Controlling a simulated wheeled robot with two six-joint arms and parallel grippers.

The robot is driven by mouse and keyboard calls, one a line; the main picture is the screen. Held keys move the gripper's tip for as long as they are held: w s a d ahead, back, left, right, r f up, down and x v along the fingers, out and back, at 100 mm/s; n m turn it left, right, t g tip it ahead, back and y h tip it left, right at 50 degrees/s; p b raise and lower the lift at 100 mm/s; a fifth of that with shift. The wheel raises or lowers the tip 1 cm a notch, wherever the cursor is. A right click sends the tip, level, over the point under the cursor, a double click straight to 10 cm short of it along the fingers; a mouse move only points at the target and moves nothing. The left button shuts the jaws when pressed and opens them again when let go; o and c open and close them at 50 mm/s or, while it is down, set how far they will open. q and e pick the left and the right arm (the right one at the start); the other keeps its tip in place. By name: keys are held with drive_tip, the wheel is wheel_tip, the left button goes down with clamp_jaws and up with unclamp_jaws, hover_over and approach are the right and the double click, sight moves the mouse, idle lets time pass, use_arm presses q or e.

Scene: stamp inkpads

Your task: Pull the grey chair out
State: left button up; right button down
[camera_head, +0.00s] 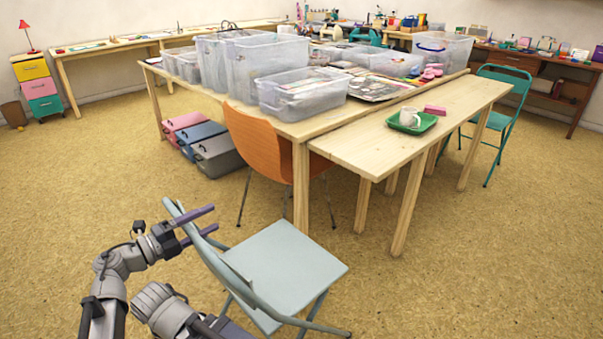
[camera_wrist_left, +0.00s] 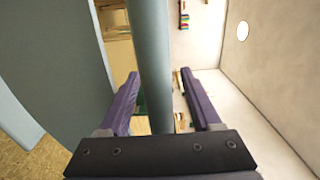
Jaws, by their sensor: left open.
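The grey chair (camera_head: 285,262), pale blue-grey with a metal frame, stands upright on the floor in the near middle of the head view. Its backrest is toward the left and its seat toward the right. My left gripper (camera_head: 215,218) is at the top of the backrest, with its purple fingers spread apart. In the left wrist view a round grey tube of the chair frame (camera_wrist_left: 152,50) runs between the two open fingers, with gaps visible at both sides. The backrest panel (camera_wrist_left: 50,60) fills the left of that view. My right gripper is not in view.
An orange chair (camera_head: 262,150) stands at the big wooden table (camera_head: 300,128), behind the grey chair. A narrower table (camera_head: 370,150) holds a green tray (camera_head: 432,124) with a white mug. Coloured boxes (camera_head: 218,158) sit under the big table. The floor (camera_head: 450,280) to the right is clear.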

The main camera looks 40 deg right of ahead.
use_arm(q)
drive_tip(key=a, duration=1.1)
drive_tip(key=shift+s, duration=0.35)
